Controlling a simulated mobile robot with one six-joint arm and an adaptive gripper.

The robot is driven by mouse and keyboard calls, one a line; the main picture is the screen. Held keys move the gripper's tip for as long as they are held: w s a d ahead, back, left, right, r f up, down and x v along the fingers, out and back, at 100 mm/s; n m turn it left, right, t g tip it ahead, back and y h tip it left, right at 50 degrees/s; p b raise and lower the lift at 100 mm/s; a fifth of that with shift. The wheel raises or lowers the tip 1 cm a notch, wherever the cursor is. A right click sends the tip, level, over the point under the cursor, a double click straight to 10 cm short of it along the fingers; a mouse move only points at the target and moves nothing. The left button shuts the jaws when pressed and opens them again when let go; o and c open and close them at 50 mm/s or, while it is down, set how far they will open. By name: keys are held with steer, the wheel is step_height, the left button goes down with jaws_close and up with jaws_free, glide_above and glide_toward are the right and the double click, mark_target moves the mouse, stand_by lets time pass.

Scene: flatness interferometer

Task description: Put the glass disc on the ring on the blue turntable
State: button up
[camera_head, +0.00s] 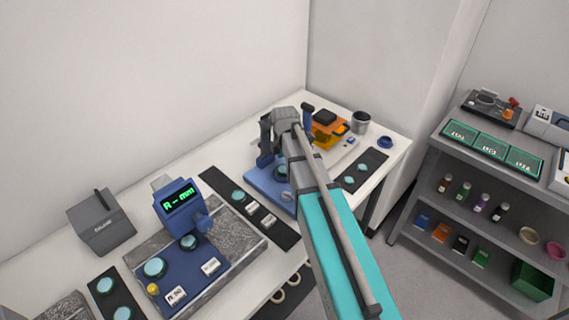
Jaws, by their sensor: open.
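Several teal glass discs show, and I cannot tell which one the task means. One disc (238,196) lies on a black strip left of the blue base (265,188). Another teal disc (280,171) shows partly on that base, beside my arm. Whether this base carries the turntable, I cannot tell; the ring is not clearly visible. My gripper (281,152) is over the blue base at the end of my arm, open, its fingers mostly hidden by my wrist. I see nothing held in it.
A blue instrument with a green display (180,196) stands at left on a grey slab, near a dark grey box (101,222). An orange device (328,130) and a grey cup (361,121) stand behind right. A grey shelf (480,218) is at right.

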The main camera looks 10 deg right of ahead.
mark_target(284, 169)
step_height(284, 169, up, 10)
steer(key=p, duration=0.9)
steer(key=shift+r+p, duration=0.25)
steer(key=shift+p, duration=0.15)
stand_by(0.4)
steer(key=s+m, duration=1.6)
steer(key=m, duration=0.3)
steer(key=shift+s, duration=0.1)
